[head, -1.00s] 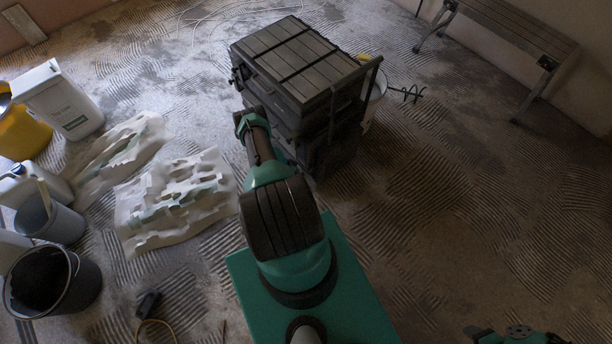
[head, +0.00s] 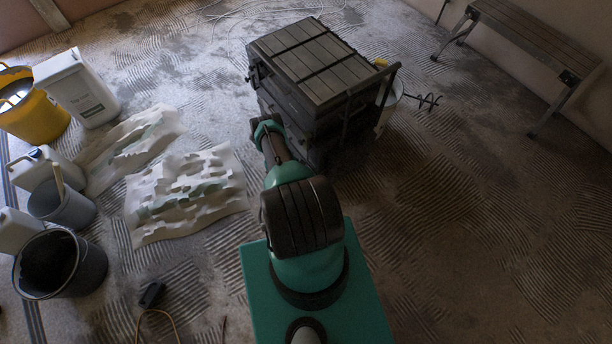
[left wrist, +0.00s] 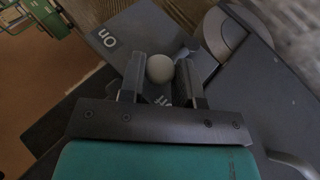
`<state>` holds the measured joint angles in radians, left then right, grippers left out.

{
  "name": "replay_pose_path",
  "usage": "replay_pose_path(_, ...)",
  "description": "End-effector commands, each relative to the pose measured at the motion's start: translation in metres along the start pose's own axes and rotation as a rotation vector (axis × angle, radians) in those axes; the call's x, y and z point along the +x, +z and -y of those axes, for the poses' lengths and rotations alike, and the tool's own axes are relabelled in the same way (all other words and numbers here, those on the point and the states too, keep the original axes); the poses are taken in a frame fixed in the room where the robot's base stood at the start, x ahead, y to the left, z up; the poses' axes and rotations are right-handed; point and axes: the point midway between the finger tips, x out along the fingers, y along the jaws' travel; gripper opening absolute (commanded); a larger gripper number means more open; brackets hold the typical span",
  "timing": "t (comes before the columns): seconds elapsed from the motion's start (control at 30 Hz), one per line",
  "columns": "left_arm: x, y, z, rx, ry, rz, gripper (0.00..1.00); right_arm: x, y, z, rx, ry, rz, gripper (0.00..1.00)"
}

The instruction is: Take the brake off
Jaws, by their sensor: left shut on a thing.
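A dark stacked tool chest (head: 318,62) with a slatted lid and a push handle stands ahead of me in the head view. My left arm reaches to its near left side, where the arm hides its own gripper tips. In the left wrist view, my left gripper (left wrist: 160,80) is shut on a pale round knob (left wrist: 160,68), one finger on each side. The knob sits over a dark grey plate (left wrist: 145,25) marked "On" at the upper left. A second label, partly hidden, shows just below the knob between the fingers. My right gripper is not in the head view.
Left of the chest lie crumpled white sheets (head: 190,190). A wooden bench (head: 525,40) stands at the back right. The floor to the right is clear.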

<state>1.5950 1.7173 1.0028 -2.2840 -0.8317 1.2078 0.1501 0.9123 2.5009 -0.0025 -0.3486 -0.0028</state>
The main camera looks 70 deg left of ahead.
Motion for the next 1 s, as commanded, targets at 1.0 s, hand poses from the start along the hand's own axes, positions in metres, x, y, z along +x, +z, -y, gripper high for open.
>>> replay_pose_path(1.0,-0.054,-0.001,0.001,0.0,-0.003,-0.003,0.57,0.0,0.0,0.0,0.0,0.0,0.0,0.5)
